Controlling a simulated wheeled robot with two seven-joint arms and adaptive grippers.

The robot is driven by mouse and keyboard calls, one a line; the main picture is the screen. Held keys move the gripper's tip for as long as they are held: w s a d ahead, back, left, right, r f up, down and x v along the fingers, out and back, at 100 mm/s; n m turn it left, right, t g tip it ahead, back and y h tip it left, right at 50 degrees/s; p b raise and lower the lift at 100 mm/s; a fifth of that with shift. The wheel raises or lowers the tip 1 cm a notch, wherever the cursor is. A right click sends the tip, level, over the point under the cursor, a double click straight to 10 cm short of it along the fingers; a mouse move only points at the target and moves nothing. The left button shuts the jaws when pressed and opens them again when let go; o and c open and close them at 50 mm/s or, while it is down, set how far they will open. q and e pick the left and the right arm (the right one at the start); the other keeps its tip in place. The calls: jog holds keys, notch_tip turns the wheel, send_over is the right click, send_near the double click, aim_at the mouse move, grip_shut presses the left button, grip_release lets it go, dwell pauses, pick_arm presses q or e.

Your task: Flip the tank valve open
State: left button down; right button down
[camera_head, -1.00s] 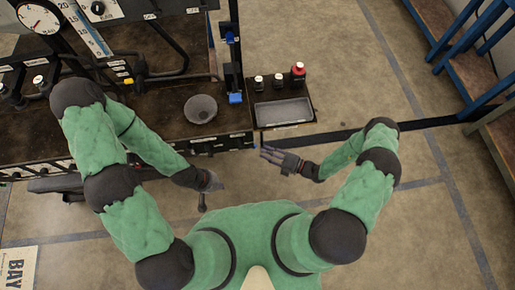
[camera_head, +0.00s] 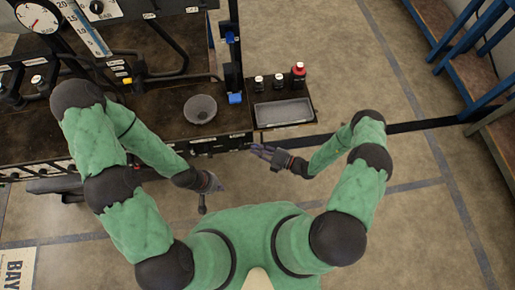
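I cannot tell which fitting on the rig is the tank valve. My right gripper (camera_head: 262,152) points left at the bench's front right corner, below the side tray. Its finger gap is unclear, and I see nothing held.
The floor between is clear.

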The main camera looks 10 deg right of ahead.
jog(key=r+h+p, duration=0.1)
jog(key=p, duration=0.2)
jog(key=r+n+g+h+p, duration=0.1)
jog(key=p, duration=0.2)
jog(key=r+n+h+p, duration=0.1)
jog(key=h+p, duration=0.1)
jog(key=p, duration=0.1)
jog(key=shift+w+d+r+g+p, duration=0.2)
jog(key=shift+d+g+p, duration=0.1)
jog(key=shift+g, duration=0.1)
jog(key=c, duration=1.3)
grip_release()
jog(key=shift+s+a, duration=0.1)
jog(key=shift+c, duration=0.2)
jog(key=v, duration=1.2)
